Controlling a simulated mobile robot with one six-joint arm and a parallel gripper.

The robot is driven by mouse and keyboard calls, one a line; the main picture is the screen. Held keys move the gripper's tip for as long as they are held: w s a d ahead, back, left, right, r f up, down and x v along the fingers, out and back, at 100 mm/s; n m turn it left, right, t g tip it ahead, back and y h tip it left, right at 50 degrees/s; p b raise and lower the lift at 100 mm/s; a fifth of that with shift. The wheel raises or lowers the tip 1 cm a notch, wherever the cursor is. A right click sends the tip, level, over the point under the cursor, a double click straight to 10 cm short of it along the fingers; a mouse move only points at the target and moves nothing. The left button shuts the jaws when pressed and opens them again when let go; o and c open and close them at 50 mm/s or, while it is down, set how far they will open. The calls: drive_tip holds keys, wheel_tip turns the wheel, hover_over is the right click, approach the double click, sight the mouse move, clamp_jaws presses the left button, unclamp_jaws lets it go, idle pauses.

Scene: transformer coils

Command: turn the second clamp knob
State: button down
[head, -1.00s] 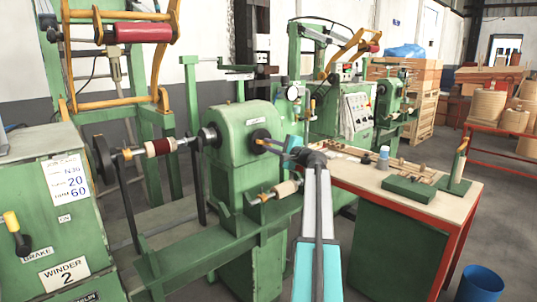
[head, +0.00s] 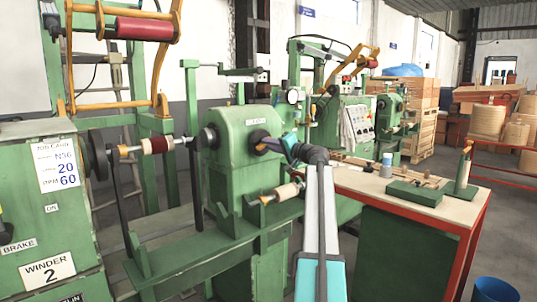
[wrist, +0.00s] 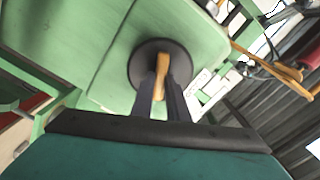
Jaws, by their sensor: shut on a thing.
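The clamp knob is a black round disc (wrist: 147,58) with a tan wooden handle (wrist: 162,66) across its middle, on the front of the green winder head. In the head view the black disc (head: 259,142) sits on the green housing, partly hidden by my gripper. My gripper (wrist: 163,80) is shut on the tan handle, with one dark finger on each side of it. In the head view my gripper (head: 283,146) reaches the handle from the right. Another tan clamp piece (head: 126,150) is at the left end of the spindle, next to a dark red coil.
The green winder housing (head: 233,175) stands close behind the knob. A wooden-topped workbench (head: 400,185) with red legs is right of my arm, holding blocks and a bottle. A lower spindle with a pale spool (head: 287,192) lies below the knob.

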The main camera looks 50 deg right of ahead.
drive_tip(key=shift+w+a+r+n+b, duration=0.1)
drive_tip(key=shift+n+b, duration=2.9)
drive_tip(key=shift+n, duration=0.15)
drive_tip(key=shift+a+r+n+b, duration=0.1)
drive_tip(key=shift+n+b, duration=2.85)
drive_tip(key=shift+n, duration=0.2)
drive_tip(key=c, duration=1.7)
unclamp_jaws()
drive_tip(key=shift+f, duration=0.1)
drive_tip(key=s+p, duration=0.1)
drive_tip(key=s, duration=0.3)
drive_tip(key=s+p, duration=0.1)
drive_tip(key=s, duration=0.4)
drive_tip(key=s+a+p, duration=0.1)
drive_tip(key=s, duration=0.4)
